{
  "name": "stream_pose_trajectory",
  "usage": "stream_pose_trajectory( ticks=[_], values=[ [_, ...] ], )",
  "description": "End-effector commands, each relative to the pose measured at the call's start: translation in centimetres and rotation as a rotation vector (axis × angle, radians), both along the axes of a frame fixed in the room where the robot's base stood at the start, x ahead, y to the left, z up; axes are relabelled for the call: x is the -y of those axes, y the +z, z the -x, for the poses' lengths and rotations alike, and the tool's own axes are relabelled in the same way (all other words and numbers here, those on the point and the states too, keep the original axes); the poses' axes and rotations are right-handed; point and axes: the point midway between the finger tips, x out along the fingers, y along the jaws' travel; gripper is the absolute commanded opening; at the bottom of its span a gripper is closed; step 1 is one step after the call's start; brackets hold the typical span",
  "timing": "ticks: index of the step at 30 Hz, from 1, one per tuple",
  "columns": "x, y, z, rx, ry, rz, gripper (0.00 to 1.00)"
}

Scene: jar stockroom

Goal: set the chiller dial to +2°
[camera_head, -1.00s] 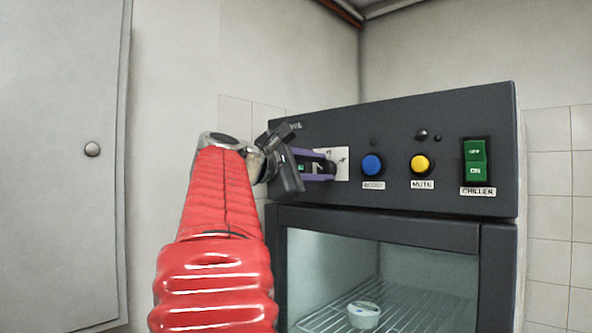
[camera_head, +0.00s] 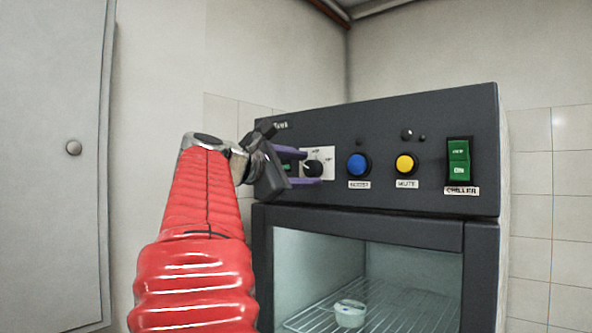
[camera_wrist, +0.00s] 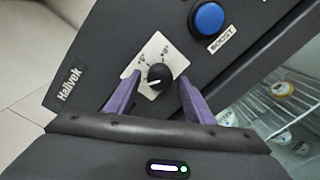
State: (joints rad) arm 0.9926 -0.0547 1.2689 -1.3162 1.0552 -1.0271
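The chiller dial (camera_head: 314,168) is a black knob on a white plate at the left of the dark control panel. In the wrist view the dial (camera_wrist: 160,76) has a light pointer mark towards its lower left; the plate's small labels are too blurred to read. My gripper (camera_wrist: 160,79) is open, its purple fingers on either side of the dial with gaps between. In the head view my gripper (camera_head: 313,167) reaches the dial from the left, one finger above and one below. I cannot tell how far the fingertips are from the panel.
Right of the dial are a blue BOOST button (camera_head: 358,164), a yellow MUTE button (camera_head: 406,163) and a green CHILLER switch (camera_head: 459,160). Below is a glass door (camera_head: 365,225) with a white-lidded jar (camera_head: 350,313) on a wire rack.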

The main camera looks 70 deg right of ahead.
Motion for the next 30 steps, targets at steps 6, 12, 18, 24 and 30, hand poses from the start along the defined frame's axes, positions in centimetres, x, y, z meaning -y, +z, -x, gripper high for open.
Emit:
stream_pose_trajectory(
  ticks=[6,12,18,24,30],
  values=[
    [-0.1,0.1,0.1,0.0,-0.002,0.001,0.51],
    [-0.5,0.1,-0.1,0.0,-0.001,0.002,0.51],
    [-2.3,0.2,-0.9,0.001,0.001,0.002,0.51],
    [-4.7,0.3,-2.1,0.002,0.002,0.002,0.51],
    [-6.9,0.3,-3.2,0.001,0.002,0.001,0.51]
  ],
)
